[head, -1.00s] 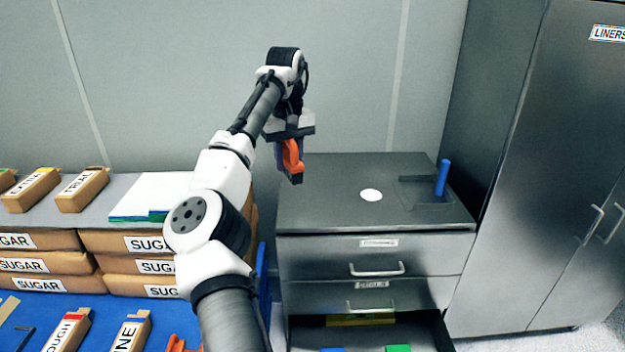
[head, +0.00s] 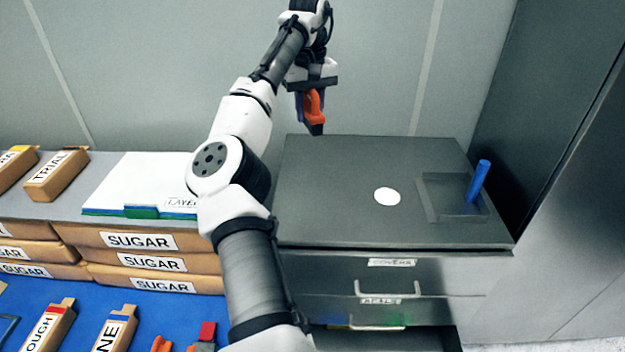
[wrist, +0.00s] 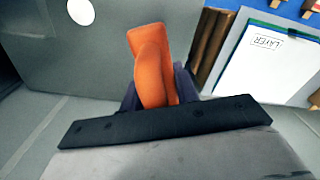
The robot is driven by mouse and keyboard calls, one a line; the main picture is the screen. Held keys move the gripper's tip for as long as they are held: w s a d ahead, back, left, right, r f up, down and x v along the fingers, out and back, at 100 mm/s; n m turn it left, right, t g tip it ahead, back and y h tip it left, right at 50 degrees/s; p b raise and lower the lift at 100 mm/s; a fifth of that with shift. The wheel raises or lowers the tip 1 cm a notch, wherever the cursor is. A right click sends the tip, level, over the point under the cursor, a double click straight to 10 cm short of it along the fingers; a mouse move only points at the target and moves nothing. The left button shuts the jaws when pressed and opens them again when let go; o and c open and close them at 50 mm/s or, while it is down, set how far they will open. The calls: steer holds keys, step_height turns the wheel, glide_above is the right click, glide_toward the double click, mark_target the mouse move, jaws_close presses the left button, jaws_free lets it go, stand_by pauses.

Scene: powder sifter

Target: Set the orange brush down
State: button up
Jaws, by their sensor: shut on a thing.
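The orange brush (head: 312,106) is held in my gripper (head: 311,122), above the back left part of the grey cabinet top (head: 330,200). In the wrist view the orange brush (wrist: 151,68) sticks out from between the dark fingers of my gripper (wrist: 158,95). My gripper is shut on it. The brush appears to be clear of the cabinet top. The fingers and the wrist mount hide part of the brush.
A white disc (head: 387,197) lies on the cabinet top. A shallow dark tray (head: 440,205) with an upright blue cylinder (head: 479,181) stands at its right. Stacked sugar boxes (head: 140,240) and a white layer board (head: 135,180) are at left. The cabinet top's left part is bare.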

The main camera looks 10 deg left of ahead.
steer(key=shift+f+p, duration=0.5)
steer(key=shift+f, duration=9.2)
steer(key=o, duration=1)
steer(key=shift+f, duration=0.15)
step_height(320, 180, up, 12)
steer(key=b, duration=0.1)
